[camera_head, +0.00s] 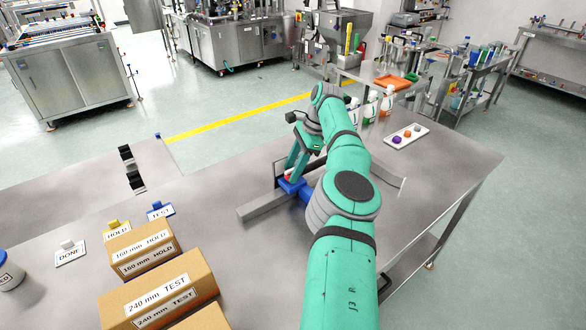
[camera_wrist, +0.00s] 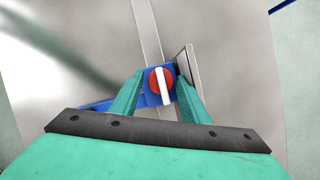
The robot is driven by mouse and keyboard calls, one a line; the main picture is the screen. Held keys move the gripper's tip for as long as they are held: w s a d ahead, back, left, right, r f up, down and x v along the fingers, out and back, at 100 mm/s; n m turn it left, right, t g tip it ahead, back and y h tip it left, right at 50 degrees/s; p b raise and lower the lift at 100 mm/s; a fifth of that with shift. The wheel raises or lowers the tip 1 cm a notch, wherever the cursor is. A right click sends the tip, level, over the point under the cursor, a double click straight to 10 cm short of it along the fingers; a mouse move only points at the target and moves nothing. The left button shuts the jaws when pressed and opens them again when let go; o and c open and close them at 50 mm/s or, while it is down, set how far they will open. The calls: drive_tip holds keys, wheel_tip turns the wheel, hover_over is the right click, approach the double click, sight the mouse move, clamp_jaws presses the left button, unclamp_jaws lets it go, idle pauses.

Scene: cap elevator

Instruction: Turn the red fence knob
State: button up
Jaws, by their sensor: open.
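The red fence knob (camera_wrist: 161,82) is round with a white bar across it and sits on a blue block (camera_wrist: 146,98). In the wrist view it lies between the two green fingers of my gripper (camera_wrist: 160,90), which are open on either side of it. Whether a finger touches the knob I cannot tell. In the head view my gripper (camera_head: 297,169) points down over the blue block (camera_head: 291,187) on the metal fence rail (camera_head: 262,207), and only a little red of the knob shows. My arm hides part of the fence.
Cardboard boxes marked 160 mm HOLD (camera_head: 143,250) and 240 mm TEST (camera_head: 160,295) stand at the front left. A white tray (camera_head: 407,140) with colored caps and several bottles (camera_head: 370,108) are at the back right. The metal table (camera_head: 430,190) is clear at the right.

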drive_tip(key=shift+w+m, duration=0.1)
drive_tip(key=shift+m, duration=0.2)
